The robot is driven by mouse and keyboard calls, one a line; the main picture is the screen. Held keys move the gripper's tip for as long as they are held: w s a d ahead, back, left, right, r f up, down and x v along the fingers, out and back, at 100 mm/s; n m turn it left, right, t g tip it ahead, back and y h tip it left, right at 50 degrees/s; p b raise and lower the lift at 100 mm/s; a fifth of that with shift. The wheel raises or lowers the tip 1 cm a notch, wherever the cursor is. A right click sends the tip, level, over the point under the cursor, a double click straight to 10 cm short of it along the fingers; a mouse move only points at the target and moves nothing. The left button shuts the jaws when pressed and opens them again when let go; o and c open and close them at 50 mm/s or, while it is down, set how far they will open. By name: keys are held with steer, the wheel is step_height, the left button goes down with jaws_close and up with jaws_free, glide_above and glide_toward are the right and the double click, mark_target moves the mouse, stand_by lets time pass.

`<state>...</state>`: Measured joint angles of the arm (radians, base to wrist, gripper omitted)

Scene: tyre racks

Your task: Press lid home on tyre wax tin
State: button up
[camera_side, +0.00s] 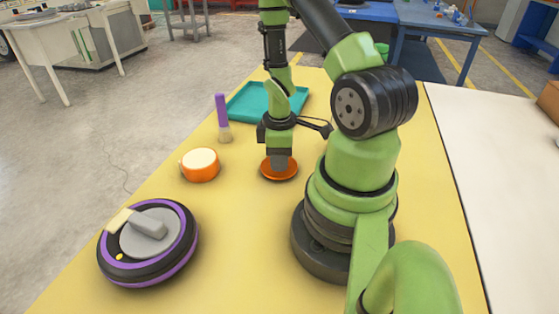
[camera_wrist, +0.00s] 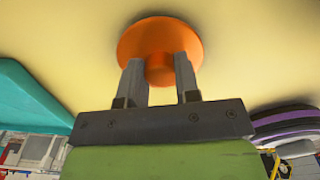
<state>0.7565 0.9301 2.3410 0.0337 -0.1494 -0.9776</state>
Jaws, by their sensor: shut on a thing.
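The orange tin (camera_side: 200,172) stands open on the yellow table, with pale cream wax showing at its top. The orange lid (camera_side: 279,172) is a flat disc to the right of the tin, apart from it. My gripper (camera_side: 279,160) points down over the lid. In the wrist view my gripper (camera_wrist: 159,70) has its two grey fingers shut on the round knob of the lid (camera_wrist: 160,33). The lid is low, at or just above the table; I cannot tell if it touches. The tin does not show in the wrist view.
A wheel with a purple ring (camera_side: 112,256) lies at the front left, with a grey and cream piece on it. A brush with a purple handle (camera_side: 221,110) stands behind the tin. A teal tray (camera_side: 242,100) lies at the back. The table between tin and lid is clear.

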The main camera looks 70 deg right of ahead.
step_height(320, 180, up, 8)
steer(key=shift+f, duration=0.1)
steer(key=shift+w+r, duration=0.15)
steer(key=shift+r, duration=0.2)
steer(key=w+n, duration=0.3)
steer(key=w, duration=0.6)
steer(key=n, duration=0.2)
glide_toward(200, 158)
steer(key=shift+f, duration=3.15)
steer(key=shift+f, duration=0.15)
steer(key=o, duration=1.4)
steer(key=shift+o, duration=0.2)
